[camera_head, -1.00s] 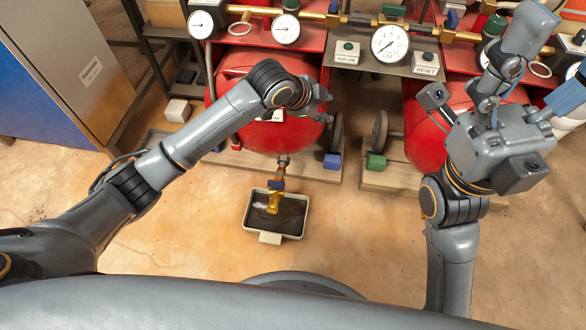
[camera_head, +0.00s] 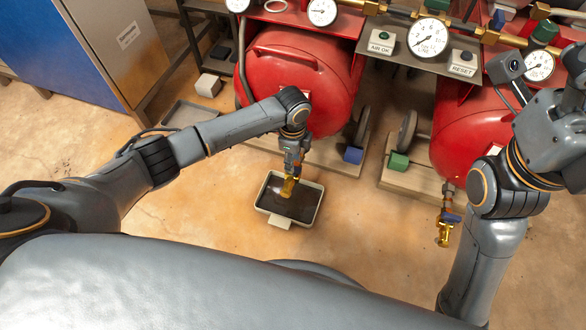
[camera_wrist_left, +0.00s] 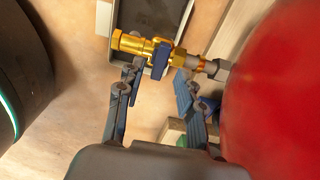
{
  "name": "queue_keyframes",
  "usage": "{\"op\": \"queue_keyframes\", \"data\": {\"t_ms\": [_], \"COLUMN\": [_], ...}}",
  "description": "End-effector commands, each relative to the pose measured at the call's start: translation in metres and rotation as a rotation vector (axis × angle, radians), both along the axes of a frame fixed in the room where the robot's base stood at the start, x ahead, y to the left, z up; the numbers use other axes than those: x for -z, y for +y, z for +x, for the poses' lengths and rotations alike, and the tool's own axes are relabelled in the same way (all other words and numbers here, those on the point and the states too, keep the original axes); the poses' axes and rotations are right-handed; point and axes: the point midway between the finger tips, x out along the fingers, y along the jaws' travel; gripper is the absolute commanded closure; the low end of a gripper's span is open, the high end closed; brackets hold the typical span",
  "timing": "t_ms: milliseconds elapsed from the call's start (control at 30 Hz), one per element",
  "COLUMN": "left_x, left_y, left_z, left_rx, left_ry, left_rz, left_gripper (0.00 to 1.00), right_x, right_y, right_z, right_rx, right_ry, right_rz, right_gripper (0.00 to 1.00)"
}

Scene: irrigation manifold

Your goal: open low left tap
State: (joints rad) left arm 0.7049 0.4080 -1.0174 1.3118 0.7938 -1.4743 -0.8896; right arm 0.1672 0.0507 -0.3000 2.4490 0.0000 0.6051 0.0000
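The low left tap (camera_head: 289,187) is brass and sits below the left red tank (camera_head: 296,80), over a dark tray. In the left wrist view the tap (camera_wrist_left: 140,44) lies sideways with its blue handle (camera_wrist_left: 161,60) just ahead of my fingers. My left gripper (camera_wrist_left: 158,76) is open, with one finger on each side of the handle; I cannot tell whether either touches. In the head view my left gripper (camera_head: 294,158) points down right at the tap and hides its upper part. My right gripper (camera_head: 560,115) is raised at the right edge, its fingers not clearly seen.
The tray (camera_head: 262,204) stands on the floor under the tap. A second brass tap (camera_head: 444,232) hangs below the right red tank (camera_head: 470,125). Gauges and AIR OK and RESET buttons line the shelf above. The floor in front is clear.

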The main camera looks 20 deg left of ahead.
Motion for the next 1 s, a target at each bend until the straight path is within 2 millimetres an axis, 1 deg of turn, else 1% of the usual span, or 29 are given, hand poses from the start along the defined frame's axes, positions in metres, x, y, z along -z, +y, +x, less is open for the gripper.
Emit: {"op": "queue_keyframes", "data": {"t_ms": [33,200,367,600,633,667,700,767,800,1000], "left_x": [0.013,0.028,0.033,0.033,0.033,0.033,0.033,0.033,0.033,0.033], "left_y": [0.0,-0.001,-0.001,-0.001,-0.001,-0.001,-0.001,-0.001,-0.001,-0.001], "left_z": [0.0,0.0,0.0,0.0,0.0,0.0,0.0,0.0,0.0,0.0], "left_rx": [0.0,0.0,0.0,0.0,0.0,0.0,0.0,0.0,0.0,-0.001], "left_ry": [0.0,-0.001,-0.001,-0.001,-0.001,-0.001,-0.001,-0.001,-0.001,0.0], "left_rz": [0.0,-0.001,-0.001,-0.001,-0.001,-0.001,-0.001,-0.001,-0.001,-0.001], "left_gripper": [0.63,0.63,0.63,0.63,0.65,0.71,0.8,0.92,1.0,1.0], "right_x": [0.002,-0.005,-0.009,-0.01,-0.01,-0.01,-0.01,-0.01,-0.01,-0.011], "right_y": [0.0,0.001,0.002,0.002,0.002,0.002,0.002,0.002,0.002,0.002], "right_z": [-0.003,-0.009,-0.011,-0.011,-0.011,-0.011,-0.011,-0.011,-0.011,-0.011], "right_rx": [0.0,0.003,0.003,0.004,0.004,0.004,0.004,0.003,0.003,0.003], "right_ry": [-0.02,-0.055,-0.067,-0.067,-0.067,-0.067,-0.067,-0.067,-0.067,-0.068], "right_rz": [0.0,-0.003,-0.005,-0.006,-0.006,-0.006,-0.006,-0.006,-0.006,-0.005], "right_gripper": [0.28,0.28,0.28,0.28,0.28,0.28,0.28,0.28,0.28,0.28]}}
